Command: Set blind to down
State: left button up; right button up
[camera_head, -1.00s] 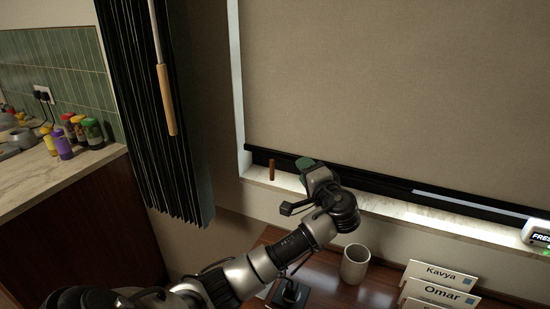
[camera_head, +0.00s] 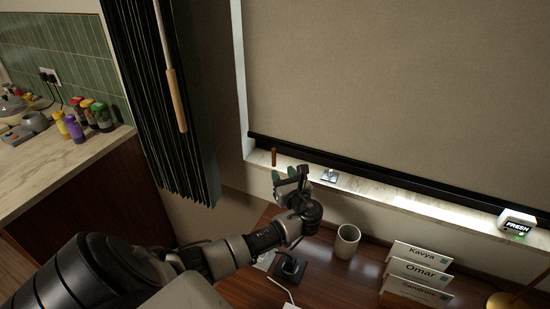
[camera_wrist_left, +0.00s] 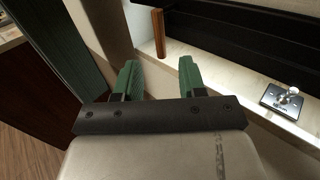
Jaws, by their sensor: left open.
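The beige roller blind (camera_head: 390,80) covers the window, and its black bottom bar (camera_head: 400,176) hangs just above the pale sill. A gap of light shows below the bar. A small brown wooden pull (camera_head: 274,157) stands out near the bar's left end; it also shows in the left wrist view (camera_wrist_left: 158,34). My left gripper (camera_head: 290,173) is open and empty, below and a little right of the pull, apart from it. Its green fingertips (camera_wrist_left: 160,78) show spread in the left wrist view. My right gripper is not in view.
A small metal fixture (camera_head: 329,176) sits on the sill (camera_head: 370,190). A lit "FRESH" device (camera_head: 516,222) stands at its right. A white cup (camera_head: 347,241) and name cards (camera_head: 415,263) are on the desk below. A dark pleated curtain (camera_head: 165,110) hangs at left.

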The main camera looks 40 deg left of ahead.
aim_at(275, 160)
pick_arm(q)
jog(key=x, duration=0.7)
jog(key=shift+w+a+p, duration=0.1)
jog(key=shift+a+p, duration=0.1)
jog(key=shift+p, duration=0.1)
grip_shut()
